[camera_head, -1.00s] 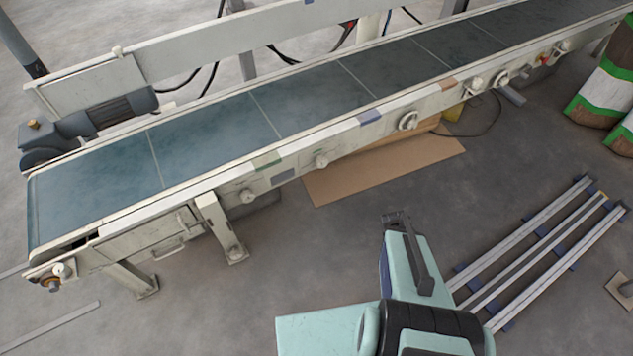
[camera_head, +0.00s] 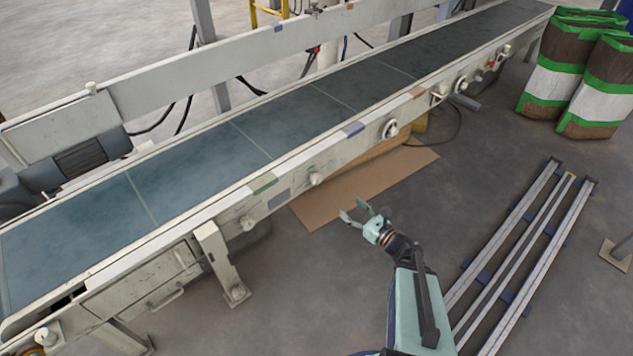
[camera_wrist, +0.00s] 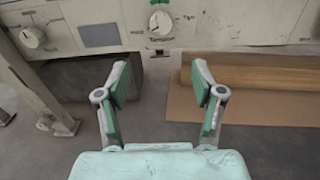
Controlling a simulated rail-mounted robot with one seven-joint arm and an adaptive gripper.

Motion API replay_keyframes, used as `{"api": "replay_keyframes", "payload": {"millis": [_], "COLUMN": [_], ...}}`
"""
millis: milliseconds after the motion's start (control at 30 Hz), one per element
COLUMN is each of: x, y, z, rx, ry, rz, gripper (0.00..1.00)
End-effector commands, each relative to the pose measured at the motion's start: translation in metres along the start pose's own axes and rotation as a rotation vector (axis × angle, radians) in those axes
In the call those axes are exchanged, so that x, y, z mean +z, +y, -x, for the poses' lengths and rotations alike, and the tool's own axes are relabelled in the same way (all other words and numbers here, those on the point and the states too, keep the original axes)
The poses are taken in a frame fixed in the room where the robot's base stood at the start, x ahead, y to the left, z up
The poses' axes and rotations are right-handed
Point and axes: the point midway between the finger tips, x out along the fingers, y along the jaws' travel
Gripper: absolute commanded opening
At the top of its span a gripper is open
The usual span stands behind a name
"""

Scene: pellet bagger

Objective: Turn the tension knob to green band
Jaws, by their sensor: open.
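A small white round knob (camera_wrist: 160,21) sits on the conveyor's side panel at the top middle of the wrist view, with what looks like a "Tension" label under it. A small green mark (camera_wrist: 158,2) shows just above it. In the head view this knob (camera_head: 315,179) is on the near side rail, right of a blue-grey plate (camera_head: 279,199). Where its pointer stands is too small to tell. My gripper (camera_head: 357,209) is open and empty, in front of and apart from the rail. In the wrist view its fingers (camera_wrist: 160,80) are spread below the knob.
Another knob (camera_wrist: 33,37) is at the left in the wrist view. A larger wheel knob (camera_head: 390,129) is farther along the rail. A cardboard sheet (camera_head: 345,191) lies on the floor below. Metal rails (camera_head: 514,255) and striped sacks (camera_head: 555,75) are at right.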

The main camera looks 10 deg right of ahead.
Motion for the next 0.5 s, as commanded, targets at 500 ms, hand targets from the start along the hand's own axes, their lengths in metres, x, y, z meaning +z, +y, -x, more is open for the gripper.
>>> {"api": "replay_keyframes", "payload": {"millis": [500], "x": [-0.002], "y": [-0.001], "z": [-0.065], "rx": [0.0], "ry": [-0.002], "rz": [0.028], "gripper": [0.68]}}
